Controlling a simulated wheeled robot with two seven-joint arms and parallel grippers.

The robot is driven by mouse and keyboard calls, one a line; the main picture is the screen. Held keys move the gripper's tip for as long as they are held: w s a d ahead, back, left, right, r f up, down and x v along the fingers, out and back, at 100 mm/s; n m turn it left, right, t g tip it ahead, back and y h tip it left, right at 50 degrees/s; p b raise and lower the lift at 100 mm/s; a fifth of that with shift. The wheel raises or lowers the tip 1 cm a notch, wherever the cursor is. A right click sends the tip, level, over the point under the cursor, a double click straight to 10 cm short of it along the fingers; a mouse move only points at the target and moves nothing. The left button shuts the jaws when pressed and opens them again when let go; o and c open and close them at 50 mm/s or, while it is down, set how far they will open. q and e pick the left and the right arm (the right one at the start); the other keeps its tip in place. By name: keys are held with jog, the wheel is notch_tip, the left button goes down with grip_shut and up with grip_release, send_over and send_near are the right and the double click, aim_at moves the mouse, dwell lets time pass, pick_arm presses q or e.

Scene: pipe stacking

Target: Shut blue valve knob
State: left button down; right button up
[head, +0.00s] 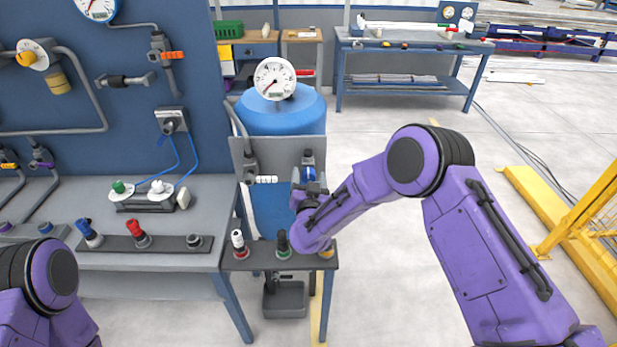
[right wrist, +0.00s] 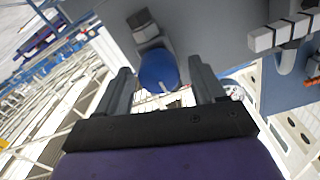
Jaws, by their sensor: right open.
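The blue valve knob (head: 309,173) is on the right side of the grey panel in front of the blue tank, partly hidden by my right gripper (head: 309,186). In the right wrist view, the blue knob (right wrist: 158,70) lies between the two open fingers of my right gripper (right wrist: 163,80). The fingers stand apart on either side of it, with visible gaps. I cannot tell how deep the knob sits between them. My left arm shows at the lower left, but its gripper is out of view.
A white-handled valve (head: 264,180) is beside the blue knob on the panel. The blue tank (head: 282,114) with a gauge stands behind. A narrow shelf (head: 262,262) with several knobs is below my right forearm.

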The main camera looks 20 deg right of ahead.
jog(key=c, duration=1)
jog(key=shift+c, duration=0.2)
jog(key=m+b, duration=0.3)
jog(key=shift+d+f, duration=0.1)
jog(key=shift+f, duration=0.1)
jog(key=shift+f+m+b, duration=0.1)
jog(key=shift+m+b, duration=6.45)
jog(key=shift+m, duration=0.95)
